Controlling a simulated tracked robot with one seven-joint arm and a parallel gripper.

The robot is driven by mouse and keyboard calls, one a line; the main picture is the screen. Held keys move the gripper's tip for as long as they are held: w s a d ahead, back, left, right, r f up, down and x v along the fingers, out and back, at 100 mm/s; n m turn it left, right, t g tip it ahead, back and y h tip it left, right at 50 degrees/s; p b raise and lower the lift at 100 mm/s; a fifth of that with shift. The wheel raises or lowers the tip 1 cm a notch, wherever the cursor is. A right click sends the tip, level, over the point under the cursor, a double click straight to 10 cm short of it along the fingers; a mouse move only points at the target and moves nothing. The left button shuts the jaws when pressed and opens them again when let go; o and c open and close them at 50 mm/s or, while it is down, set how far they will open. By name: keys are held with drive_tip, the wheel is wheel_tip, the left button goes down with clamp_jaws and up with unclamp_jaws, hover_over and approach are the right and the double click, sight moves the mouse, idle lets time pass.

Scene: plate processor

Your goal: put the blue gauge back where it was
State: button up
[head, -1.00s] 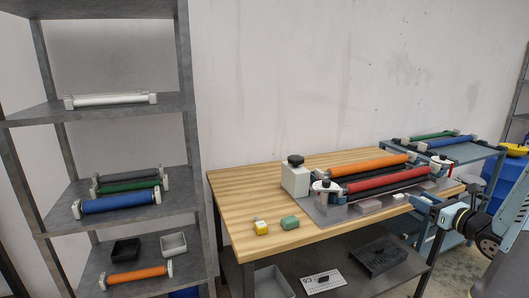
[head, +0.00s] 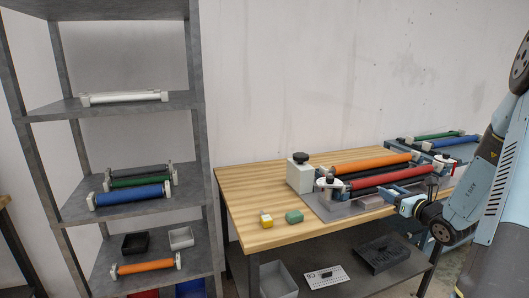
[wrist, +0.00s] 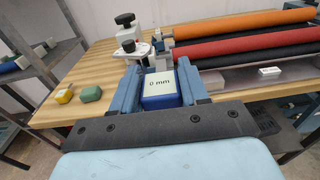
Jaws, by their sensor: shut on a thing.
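The blue gauge (wrist: 161,100) has a white top reading "0 mm". My gripper (wrist: 159,80) is shut on it, with one finger on each side, in the wrist view. In the head view my gripper (head: 388,194) is at the front of the roller machine, and the gauge cannot be made out clearly there. A yellow gauge (head: 265,221) and a green gauge (head: 294,217) sit on the wooden table left of the machine. They also show at the left in the wrist view, yellow (wrist: 64,96) and green (wrist: 89,93).
The machine carries an orange roller (head: 370,163) and a red roller (head: 390,177). A white block (wrist: 269,72) lies before the rollers. The wooden table (head: 250,190) has clear room at left. A grey shelf (head: 130,208) with rollers stands further left.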

drive_tip(key=shift+h, duration=0.3)
drive_tip(key=w+a+f, duration=0.2)
drive_tip(key=w+a, duration=0.1)
drive_tip(key=a, duration=0.2)
drive_tip(key=w+a+f, duration=0.2)
drive_tip(key=w+a, duration=0.1)
drive_tip(key=a, duration=0.3)
drive_tip(key=w+a+f, duration=0.3)
drive_tip(key=w+a, duration=0.1)
drive_tip(key=a, duration=0.1)
drive_tip(key=shift+a, duration=0.4)
drive_tip(key=shift+w+a+f, duration=0.1)
drive_tip(key=shift+a+f, duration=0.15)
drive_tip(key=shift+a, duration=0.3)
drive_tip(key=shift+f, duration=0.35)
drive_tip(key=shift+d, duration=0.15)
